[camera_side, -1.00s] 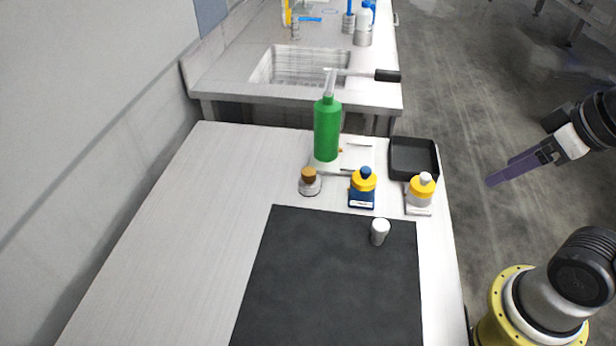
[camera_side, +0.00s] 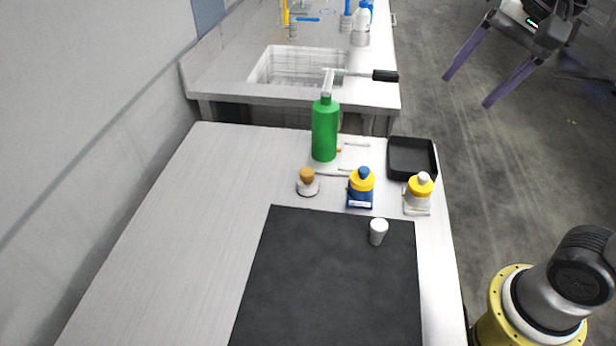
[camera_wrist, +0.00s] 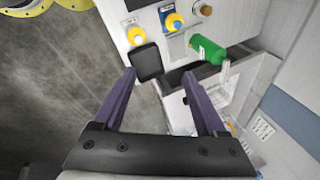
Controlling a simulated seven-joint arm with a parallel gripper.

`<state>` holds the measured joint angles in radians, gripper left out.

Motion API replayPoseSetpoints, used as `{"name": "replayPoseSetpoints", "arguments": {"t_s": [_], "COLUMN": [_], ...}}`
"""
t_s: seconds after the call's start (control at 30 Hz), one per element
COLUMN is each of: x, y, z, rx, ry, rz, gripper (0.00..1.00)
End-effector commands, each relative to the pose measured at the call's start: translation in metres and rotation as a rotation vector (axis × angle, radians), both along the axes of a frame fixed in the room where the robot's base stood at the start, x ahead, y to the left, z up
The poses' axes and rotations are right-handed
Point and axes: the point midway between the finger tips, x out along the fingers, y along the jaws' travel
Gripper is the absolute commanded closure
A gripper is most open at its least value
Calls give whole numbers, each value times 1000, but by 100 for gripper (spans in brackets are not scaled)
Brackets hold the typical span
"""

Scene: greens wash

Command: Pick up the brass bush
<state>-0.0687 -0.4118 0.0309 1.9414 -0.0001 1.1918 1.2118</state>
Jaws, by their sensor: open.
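No object is plain to me as the brass bush. A brown-topped piece on a pale round base (camera_side: 307,177) stands left of the bottles, and its brown top shows at the wrist view's upper edge (camera_wrist: 204,9). A tiny orange-brown spot (camera_side: 339,150) shows at the right edge of the green bottle (camera_side: 325,130), too small to identify. My gripper (camera_side: 466,92) is open and empty, its purple fingers apart, off the table's far right side and above the floor. In the wrist view, the gripper (camera_wrist: 158,74) points toward the black tray and bottles, touching nothing.
A black tray (camera_side: 412,158), blue-and-yellow bottle (camera_side: 361,188) and white-and-yellow bottle (camera_side: 419,195) stand on the table's right part. A small white cup (camera_side: 378,231) stands on the dark mat (camera_side: 320,285). The sink counter (camera_side: 225,75) lies behind. The table's left is clear.

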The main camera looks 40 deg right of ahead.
Motion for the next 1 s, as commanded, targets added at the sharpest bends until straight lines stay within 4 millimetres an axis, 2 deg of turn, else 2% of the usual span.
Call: {"name": "replayPoseSetpoints", "arguments": {"t_s": [0.03, 0.13, 0.27, 0.37, 0.53, 0.7, 0.8, 1.0], "x": [21, 58, 105, 139, 189, 214, 216, 214], "y": [7, 20, 42, 62, 99, 129, 137, 143], "z": [5, 12, 8, -4, -41, -85, -105, -129], "rx": [31, 87, 131, 145, 129, 89, 66, 54], "ry": [30, 82, 148, 201, 280, 341, 375, 392], "rz": [-66, -204, -349, -430, -482, -443, -432, -419], "gripper": [26, 26, 26, 26, 26, 26, 26, 26]}}
